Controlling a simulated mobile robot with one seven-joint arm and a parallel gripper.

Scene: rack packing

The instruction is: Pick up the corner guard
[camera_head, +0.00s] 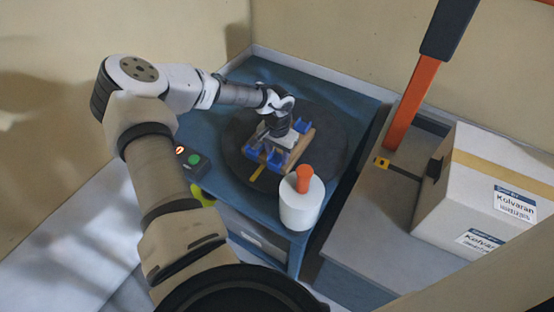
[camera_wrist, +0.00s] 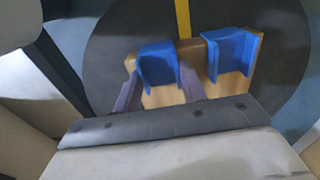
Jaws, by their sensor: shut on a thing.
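Several blue corner guards sit on a wooden piece on a dark round turntable. In the wrist view my gripper (camera_wrist: 160,82) has its two fingers on either side of one blue corner guard (camera_wrist: 158,62), shut on it. This guard is still at the edge of the wooden piece (camera_wrist: 212,88); I cannot tell whether it touches the wood. A second blue guard (camera_wrist: 232,50) stands just to its right, apart from the fingers. In the head view my gripper (camera_head: 277,130) is over the wooden piece and partly hides it. Blue guards (camera_head: 277,158) show at its near side.
The turntable (camera_head: 334,150) with a yellow stripe rests on a blue table. A white canister with an orange top (camera_head: 301,205) stands at the near right. A button box (camera_head: 193,163) is at the left. A carton (camera_head: 490,190) and an orange post (camera_head: 412,105) stand on a grey surface at the right.

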